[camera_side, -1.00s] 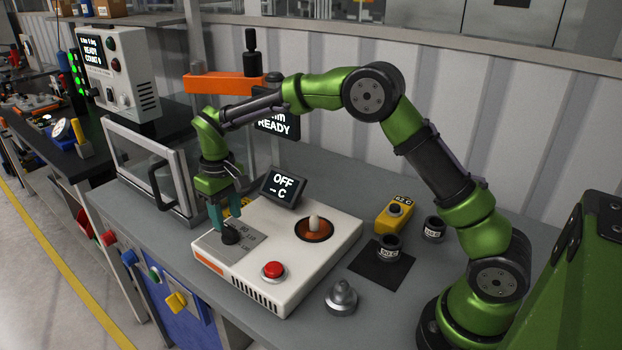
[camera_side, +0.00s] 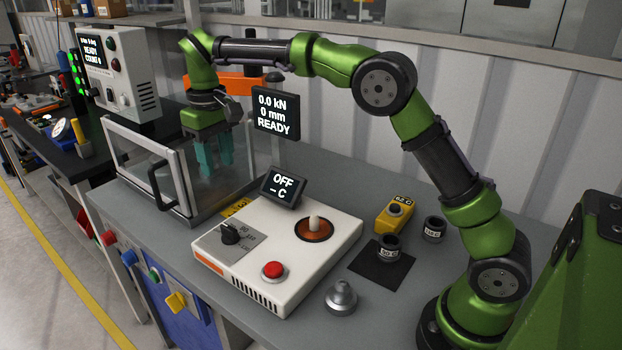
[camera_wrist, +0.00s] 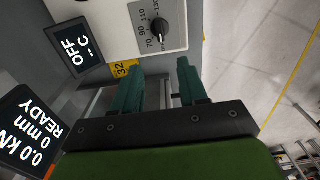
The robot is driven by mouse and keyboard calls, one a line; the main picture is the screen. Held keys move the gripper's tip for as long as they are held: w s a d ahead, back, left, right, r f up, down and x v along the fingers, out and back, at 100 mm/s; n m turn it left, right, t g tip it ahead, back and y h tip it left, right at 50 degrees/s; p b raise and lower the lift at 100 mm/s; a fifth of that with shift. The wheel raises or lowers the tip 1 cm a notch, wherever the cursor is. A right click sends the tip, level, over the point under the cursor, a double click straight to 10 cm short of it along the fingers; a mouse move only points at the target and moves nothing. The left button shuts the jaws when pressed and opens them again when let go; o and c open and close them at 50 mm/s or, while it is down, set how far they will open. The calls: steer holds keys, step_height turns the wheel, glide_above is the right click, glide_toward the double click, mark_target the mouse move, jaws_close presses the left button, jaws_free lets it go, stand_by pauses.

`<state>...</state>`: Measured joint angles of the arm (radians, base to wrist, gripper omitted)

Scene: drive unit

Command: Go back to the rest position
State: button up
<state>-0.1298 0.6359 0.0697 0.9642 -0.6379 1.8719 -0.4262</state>
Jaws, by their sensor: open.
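My gripper (camera_side: 214,158) is open and empty, with teal fingers pointing down. It hangs in the air in front of the clear-walled press, behind and left of the white heater unit (camera_side: 322,262). In the wrist view the two fingers (camera_wrist: 158,88) are apart with nothing between them. The heater's black knob (camera_side: 230,234) is clear of the fingers; it also shows in the wrist view (camera_wrist: 160,27). The heater's small display (camera_side: 283,186) reads OFF and – C.
The press display (camera_side: 275,112) reads 0.0 kN, 0 mm, READY. The glass door frame (camera_side: 150,160) stands close to my gripper.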

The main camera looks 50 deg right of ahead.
steer(key=s+d+m+t+y, duration=0.1)
steer(key=s+d+m+t, duration=0.1)
steer(key=s, duration=1.1)
steer(key=s+d+m+t+y, duration=0.1)
steer(key=s+d+m+t, duration=0.1)
steer(key=s, duration=1.2)
steer(key=d+t, duration=0.1)
steer(key=t, duration=0.1)
steer(key=shift+s+t, duration=0.15)
steer(key=shift+t, duration=0.25)
steer(key=shift+f, duration=0.1)
